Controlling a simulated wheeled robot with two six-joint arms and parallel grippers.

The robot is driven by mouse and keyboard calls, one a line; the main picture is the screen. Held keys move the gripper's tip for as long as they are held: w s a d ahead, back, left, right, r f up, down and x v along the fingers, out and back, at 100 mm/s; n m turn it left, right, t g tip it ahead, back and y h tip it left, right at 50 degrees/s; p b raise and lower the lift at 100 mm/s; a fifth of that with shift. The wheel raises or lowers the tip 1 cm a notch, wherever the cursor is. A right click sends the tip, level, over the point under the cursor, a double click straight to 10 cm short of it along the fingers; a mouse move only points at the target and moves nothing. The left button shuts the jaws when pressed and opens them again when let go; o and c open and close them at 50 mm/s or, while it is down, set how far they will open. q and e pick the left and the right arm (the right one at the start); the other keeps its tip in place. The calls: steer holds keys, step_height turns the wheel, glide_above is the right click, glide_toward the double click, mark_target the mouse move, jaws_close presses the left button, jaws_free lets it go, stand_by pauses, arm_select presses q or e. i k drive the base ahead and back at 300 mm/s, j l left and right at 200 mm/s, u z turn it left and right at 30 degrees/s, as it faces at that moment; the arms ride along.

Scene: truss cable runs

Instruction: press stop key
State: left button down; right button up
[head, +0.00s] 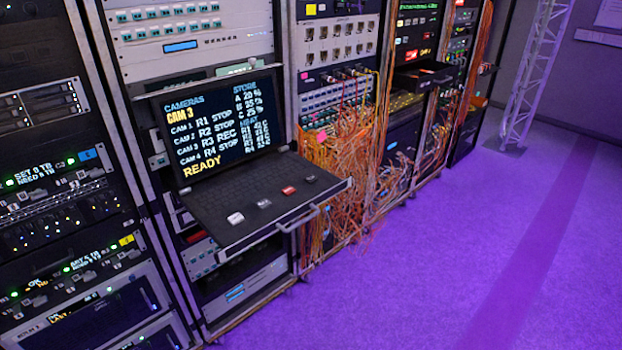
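A pull-out console drawer (222,190) extends from the second rack, with a raised screen (215,130) behind it. Its dark deck carries a white key (235,218) nearest the left, a grey key (264,203), a red key (288,190) and a dark key (310,179). The key labels are too small to read, so I cannot tell which is the stop key. The screen shows CAM 3 in yellow at the top, R3 REC, STOP on the other camera rows, and READY at the bottom. Neither gripper is in view.
A handle (300,218) runs along the drawer's front edge. Orange cables (345,160) hang in a tangle from the rack to its right. Another open drawer (424,75) stands farther back. A white truss (535,75) rises at the right. The purple floor (420,270) is clear.

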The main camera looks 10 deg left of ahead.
mark_target(310, 179)
steer(key=i+l, duration=1.1)
steer(key=l, duration=0.2)
